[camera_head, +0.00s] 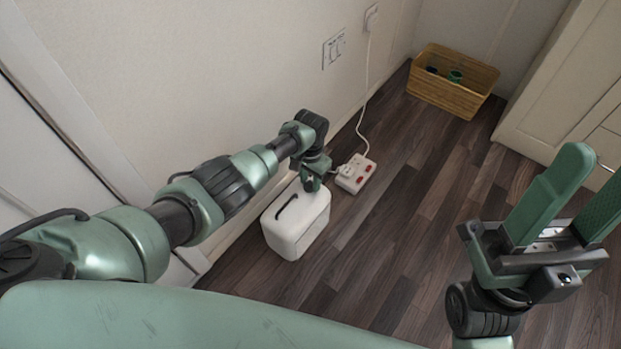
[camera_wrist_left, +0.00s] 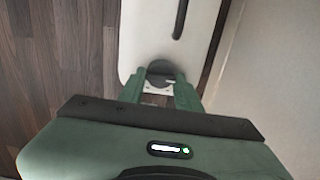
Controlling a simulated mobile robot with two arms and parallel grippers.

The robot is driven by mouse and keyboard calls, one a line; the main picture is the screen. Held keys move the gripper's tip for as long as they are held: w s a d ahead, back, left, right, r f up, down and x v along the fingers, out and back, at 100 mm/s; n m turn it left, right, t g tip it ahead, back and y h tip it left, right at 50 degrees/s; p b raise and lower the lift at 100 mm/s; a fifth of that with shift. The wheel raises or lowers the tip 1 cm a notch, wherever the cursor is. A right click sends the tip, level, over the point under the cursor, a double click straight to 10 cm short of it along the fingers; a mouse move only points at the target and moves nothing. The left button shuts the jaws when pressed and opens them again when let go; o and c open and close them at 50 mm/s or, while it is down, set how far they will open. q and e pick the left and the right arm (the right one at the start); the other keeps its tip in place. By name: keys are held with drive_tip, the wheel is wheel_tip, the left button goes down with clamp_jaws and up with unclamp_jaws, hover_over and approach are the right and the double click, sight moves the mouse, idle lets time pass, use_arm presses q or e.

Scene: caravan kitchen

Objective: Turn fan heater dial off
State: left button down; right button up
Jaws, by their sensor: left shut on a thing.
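The fan heater (camera_head: 285,235) is a white rounded box on the floor beside the wall, with a dark slot-like handle on top. In the left wrist view its white top (camera_wrist_left: 145,35) fills the upper middle. A dark round dial (camera_wrist_left: 160,70) sits near the heater's edge there. My left gripper (camera_head: 313,182) is at the heater's far top end, and in the wrist view its fingers (camera_wrist_left: 160,88) are closed on the dial's two sides. The dial's marking cannot be read, and the gripper hides it in the head view. My right gripper (camera_head: 590,180) is open and empty, at the right.
A wooden crate (camera_head: 440,90) stands at the back. A pale cabinet (camera_head: 560,80) is at the right. The dark wood floor between is clear.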

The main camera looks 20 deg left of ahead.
idle(0.5)
use_arm(q)
drive_tip(key=c, duration=1)
unclamp_jaws()
